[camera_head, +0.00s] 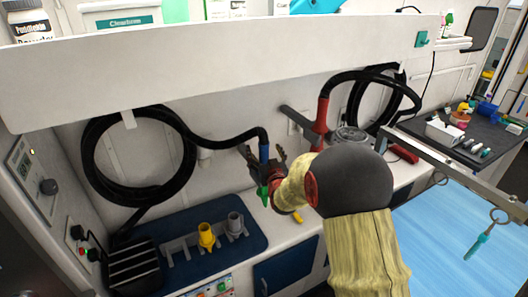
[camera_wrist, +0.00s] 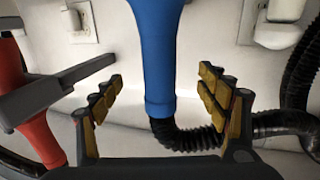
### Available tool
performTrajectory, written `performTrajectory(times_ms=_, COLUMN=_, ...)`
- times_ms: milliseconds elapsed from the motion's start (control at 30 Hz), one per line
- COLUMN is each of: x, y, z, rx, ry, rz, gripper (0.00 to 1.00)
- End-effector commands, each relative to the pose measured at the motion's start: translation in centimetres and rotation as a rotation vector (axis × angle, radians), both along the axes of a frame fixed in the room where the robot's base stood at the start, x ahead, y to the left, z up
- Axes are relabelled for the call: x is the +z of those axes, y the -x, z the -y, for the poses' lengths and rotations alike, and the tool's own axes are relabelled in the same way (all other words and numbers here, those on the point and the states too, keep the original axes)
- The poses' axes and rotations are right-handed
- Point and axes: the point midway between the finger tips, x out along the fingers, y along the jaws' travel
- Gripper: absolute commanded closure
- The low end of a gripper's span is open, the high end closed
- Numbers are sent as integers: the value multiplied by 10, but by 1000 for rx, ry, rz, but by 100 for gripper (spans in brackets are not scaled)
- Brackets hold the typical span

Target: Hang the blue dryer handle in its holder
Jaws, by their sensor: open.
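The blue dryer handle (camera_head: 264,152) hangs from its black hose near the back wall in the head view. In the wrist view the blue handle (camera_wrist: 160,55) runs between the spread fingers, with visible gaps on both sides. My gripper (camera_wrist: 160,100) is open around it; in the head view my gripper (camera_head: 263,168) is partly hidden by my wrist. A dark grey bracket (camera_wrist: 65,90) crosses the left of the wrist view beside a red handle (camera_wrist: 35,125). I see no holder touching the blue handle; its lower end is hidden in the head view.
A coiled black hose (camera_head: 95,165) hangs on the left wall. A yellow nozzle (camera_head: 206,237) and a grey nozzle (camera_head: 234,224) stand on a dark blue mat (camera_head: 258,240). A white shelf (camera_head: 220,62) overhangs the counter. A blue grooming table (camera_head: 440,235) is at right.

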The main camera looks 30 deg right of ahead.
Motion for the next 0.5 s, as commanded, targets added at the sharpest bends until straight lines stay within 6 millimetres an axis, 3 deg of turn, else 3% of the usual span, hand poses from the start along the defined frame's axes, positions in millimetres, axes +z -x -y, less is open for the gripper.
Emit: performTrajectory(times_ms=500, x=0, y=15, z=-3, rx=0, ry=0, rz=1, gripper=25)
